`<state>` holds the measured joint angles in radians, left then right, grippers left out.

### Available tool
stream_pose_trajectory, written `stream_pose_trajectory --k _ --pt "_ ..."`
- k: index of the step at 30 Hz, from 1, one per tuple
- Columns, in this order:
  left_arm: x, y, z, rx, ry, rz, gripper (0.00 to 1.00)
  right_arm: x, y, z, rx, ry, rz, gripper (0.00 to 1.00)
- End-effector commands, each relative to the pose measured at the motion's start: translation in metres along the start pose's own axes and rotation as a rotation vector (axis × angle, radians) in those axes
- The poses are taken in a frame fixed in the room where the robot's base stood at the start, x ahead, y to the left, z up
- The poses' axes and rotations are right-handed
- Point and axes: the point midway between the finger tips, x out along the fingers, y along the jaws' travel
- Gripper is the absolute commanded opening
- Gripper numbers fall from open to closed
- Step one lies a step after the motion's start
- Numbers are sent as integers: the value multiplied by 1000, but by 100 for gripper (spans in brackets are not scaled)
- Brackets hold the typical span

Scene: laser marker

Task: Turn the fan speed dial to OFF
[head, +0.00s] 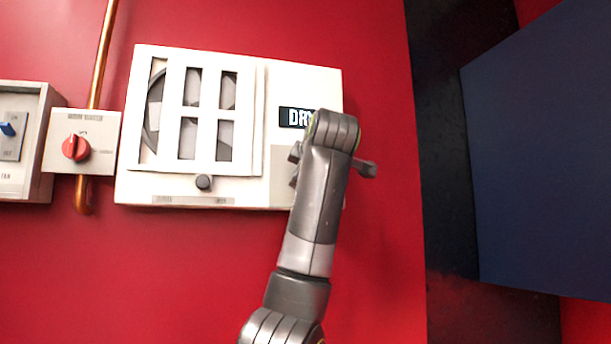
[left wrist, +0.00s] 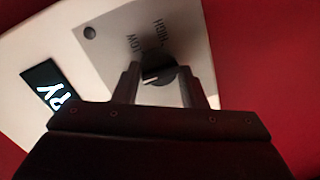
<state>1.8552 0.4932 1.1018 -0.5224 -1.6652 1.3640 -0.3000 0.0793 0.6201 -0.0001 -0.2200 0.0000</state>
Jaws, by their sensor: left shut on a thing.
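The fan speed dial (left wrist: 158,78) is a dark round knob with a pale mark on a grey label plate (left wrist: 110,30). The words LOW and HIGH are printed beside it. No OFF label is readable, and I cannot tell the dial's exact setting. My left gripper (left wrist: 158,70) has one finger on each side of the dial and is shut on it. In the head view my left gripper (head: 332,160) is at the lower right of the white fan unit (head: 258,195), and my arm hides the dial. My right gripper is not in view.
The unit has a DRY-type sign (head: 293,117), partly covered, and a slatted fan cover (head: 203,120) with a dark knob (head: 204,182) below. To the left are a red knob (head: 76,147), a blue switch (head: 7,129) and a copper pipe (head: 102,50). Red wall lies clear below.

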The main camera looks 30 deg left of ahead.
Motion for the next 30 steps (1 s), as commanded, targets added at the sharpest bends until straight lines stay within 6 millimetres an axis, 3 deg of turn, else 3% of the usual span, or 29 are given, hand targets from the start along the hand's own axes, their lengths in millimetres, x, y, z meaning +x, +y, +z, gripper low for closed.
stream_pose_trajectory --k 10,11,15,25,30 --pt "-1 2 -2 -6 1 7 15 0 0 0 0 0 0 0" --pt "-1 2 -2 -6 1 8 41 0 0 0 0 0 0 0" --pt "-1 2 -1 -5 1 6 58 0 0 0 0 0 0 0" --pt "-4 0 0 -3 0 4 58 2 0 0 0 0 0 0" --pt "-26 -2 2 -4 -2 7 58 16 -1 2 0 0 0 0"
